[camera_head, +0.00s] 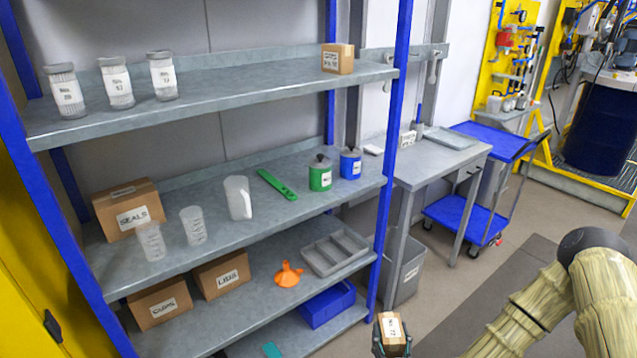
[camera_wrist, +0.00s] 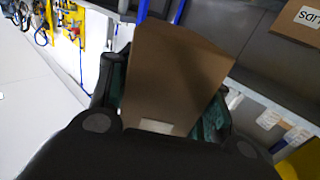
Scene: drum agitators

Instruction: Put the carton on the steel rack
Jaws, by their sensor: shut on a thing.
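A small brown carton (camera_head: 391,326) with a white label is in my gripper (camera_head: 391,345) at the bottom of the head view. The gripper is shut on it, with a finger on each side. In the wrist view the carton (camera_wrist: 172,80) fills the middle, between the dark fingers of my gripper (camera_wrist: 160,100). The steel rack (camera_head: 225,90) has grey shelves and blue posts and stands at the left and middle of the head view. The held carton is in front of the rack's right end, low and apart from the shelves.
The top shelf holds several jars (camera_head: 118,83) at left and a small carton (camera_head: 338,58) at right; its middle is clear. Lower shelves hold a SEALS carton (camera_head: 128,208), beakers, a jug (camera_head: 238,197), cans (camera_head: 320,175) and a grey tray (camera_head: 335,252). A workbench (camera_head: 440,160) stands right of the rack.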

